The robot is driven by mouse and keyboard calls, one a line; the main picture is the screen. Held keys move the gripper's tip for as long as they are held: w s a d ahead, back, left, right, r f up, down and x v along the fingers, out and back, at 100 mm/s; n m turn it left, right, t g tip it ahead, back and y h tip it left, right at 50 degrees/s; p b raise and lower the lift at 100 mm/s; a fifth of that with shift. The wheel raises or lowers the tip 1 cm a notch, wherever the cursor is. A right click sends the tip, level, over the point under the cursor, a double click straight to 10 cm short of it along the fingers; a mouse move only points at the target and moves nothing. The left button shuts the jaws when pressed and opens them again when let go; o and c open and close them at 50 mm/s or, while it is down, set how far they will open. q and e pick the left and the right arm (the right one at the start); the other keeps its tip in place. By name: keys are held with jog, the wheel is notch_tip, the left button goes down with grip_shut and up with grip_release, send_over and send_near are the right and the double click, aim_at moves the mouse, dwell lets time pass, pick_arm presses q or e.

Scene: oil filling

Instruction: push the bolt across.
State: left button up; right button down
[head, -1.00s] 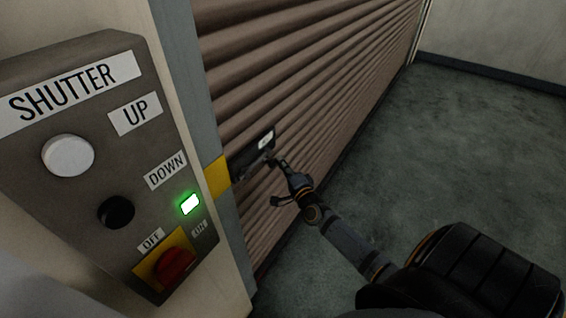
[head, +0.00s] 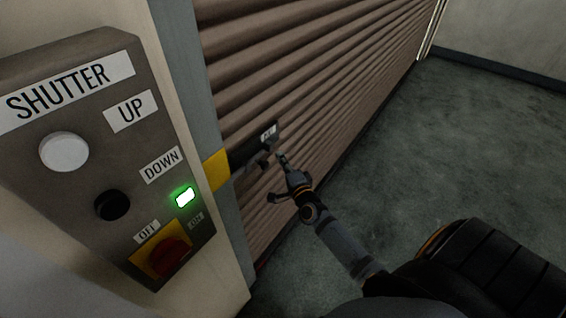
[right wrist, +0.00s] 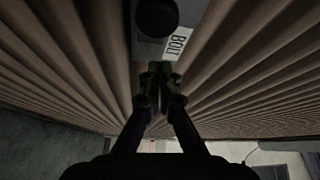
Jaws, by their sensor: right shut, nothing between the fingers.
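The bolt (head: 243,157) is a dark unit low on the brown shutter, with a white BOLT label (head: 268,133). Its left end lies beside a yellow patch (head: 215,170) on the grey door post. In the right wrist view the bolt's round black knob (right wrist: 157,17) shows at the top, next to the label (right wrist: 178,45). My right gripper (head: 281,157) is shut and empty, just right of the knob in the head view. In the right wrist view its fingertips (right wrist: 160,70) are below the knob with a small gap. My left gripper is out of view.
A grey SHUTTER control box (head: 95,140) stands at the left, with a white UP button (head: 65,152), a black DOWN button (head: 112,205), a lit green lamp (head: 185,197) and a red switch (head: 168,257). Open floor (head: 440,150) lies to the right.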

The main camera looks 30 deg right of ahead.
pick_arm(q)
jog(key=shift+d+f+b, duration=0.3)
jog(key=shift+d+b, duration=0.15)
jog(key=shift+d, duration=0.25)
pick_arm(e)
jog(key=s, duration=1)
jog(key=shift+a+f, duration=0.25)
jog(key=shift+f, duration=0.1)
